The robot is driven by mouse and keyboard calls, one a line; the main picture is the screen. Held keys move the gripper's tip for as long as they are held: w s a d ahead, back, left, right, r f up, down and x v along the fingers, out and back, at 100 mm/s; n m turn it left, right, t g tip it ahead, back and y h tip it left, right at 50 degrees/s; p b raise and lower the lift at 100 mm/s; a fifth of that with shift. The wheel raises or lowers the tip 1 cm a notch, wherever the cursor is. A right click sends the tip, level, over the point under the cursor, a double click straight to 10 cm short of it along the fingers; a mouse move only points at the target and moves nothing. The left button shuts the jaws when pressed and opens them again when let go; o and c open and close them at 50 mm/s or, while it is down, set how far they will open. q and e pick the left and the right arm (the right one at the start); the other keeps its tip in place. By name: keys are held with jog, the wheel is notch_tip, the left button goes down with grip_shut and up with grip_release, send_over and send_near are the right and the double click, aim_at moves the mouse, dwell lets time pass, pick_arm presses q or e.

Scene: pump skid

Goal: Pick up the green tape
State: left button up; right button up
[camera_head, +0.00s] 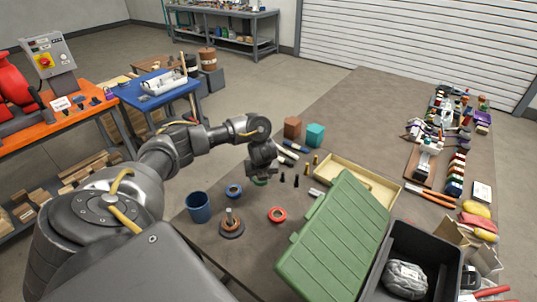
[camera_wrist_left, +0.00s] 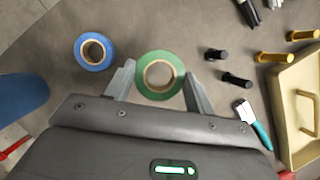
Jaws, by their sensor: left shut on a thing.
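The green tape (camera_wrist_left: 143,72) is a roll with a pale core, in the left wrist view between the two fingers of my left gripper (camera_wrist_left: 159,72). The fingers close on it from both sides. In the head view my left gripper (camera_head: 262,179) points down over the table, and a sliver of the green tape (camera_head: 261,183) shows at its tips. Whether the roll touches the table I cannot tell. My right gripper is not in view.
A blue tape (camera_head: 233,191), a red tape (camera_head: 277,214), a blue cup (camera_head: 198,207) and a spindle on a round base (camera_head: 231,229) stand nearby. A green lid (camera_head: 340,240), a tan tray (camera_head: 365,184) and a black bin (camera_head: 437,252) crowd the right.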

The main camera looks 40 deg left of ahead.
pick_arm(q)
jog(key=s+a+r, duration=0.6)
jog(key=s, duration=0.3)
jog(key=shift+a+r, duration=0.3)
jog(key=shift+a, duration=0.1)
jog(key=shift+w+d, duration=0.1)
